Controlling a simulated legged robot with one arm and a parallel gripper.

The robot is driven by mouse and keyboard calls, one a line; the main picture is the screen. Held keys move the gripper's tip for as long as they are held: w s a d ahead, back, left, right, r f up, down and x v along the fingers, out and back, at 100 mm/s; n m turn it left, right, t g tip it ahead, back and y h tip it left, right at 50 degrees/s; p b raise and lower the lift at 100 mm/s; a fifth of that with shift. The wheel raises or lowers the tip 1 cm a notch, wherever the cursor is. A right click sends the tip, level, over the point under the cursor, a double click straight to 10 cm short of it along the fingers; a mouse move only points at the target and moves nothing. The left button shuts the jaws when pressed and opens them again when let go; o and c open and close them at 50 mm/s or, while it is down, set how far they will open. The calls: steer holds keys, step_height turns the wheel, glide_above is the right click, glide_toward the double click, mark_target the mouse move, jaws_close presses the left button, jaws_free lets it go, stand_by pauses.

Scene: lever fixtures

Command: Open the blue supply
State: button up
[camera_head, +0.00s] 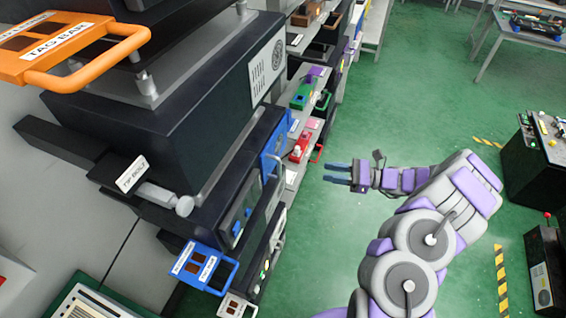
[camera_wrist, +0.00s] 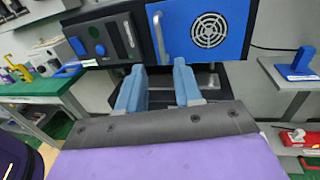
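A black unit with a blue front panel (camera_wrist: 225,42) fills the top of the wrist view. The panel has a round fan grille (camera_wrist: 210,30) and an upright silver handle (camera_wrist: 159,34) near its left edge. In the head view a blue panel (camera_head: 272,146) shows on the side of the black equipment, left of my gripper. The panel looks closed. My gripper (camera_wrist: 158,88) has two blue fingers, apart with nothing between them, below the panel in the wrist view. In the head view my gripper (camera_head: 337,172) points left, clear of the panel.
A blue framed handle (camera_head: 205,266) and an orange one (camera_head: 75,48) stick out from the equipment at left. A labelled black lever (camera_head: 135,174) juts out between them. Shelves (camera_head: 305,130) stand behind. Open green floor (camera_head: 420,90) surrounds my arm.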

mark_target(280, 165)
steer(key=a, duration=0.5)
steer(key=w+a+b, duration=0.1)
steer(key=a, duration=0.5)
steer(key=w+a+b, duration=0.1)
steer(key=a, duration=0.5)
steer(key=shift+w, duration=0.2)
steer(key=shift+d, duration=0.55)
steer(key=shift+c, duration=0.2)
steer(key=shift+s, duration=0.1)
jaws_close()
steer(key=shift+r, duration=0.1)
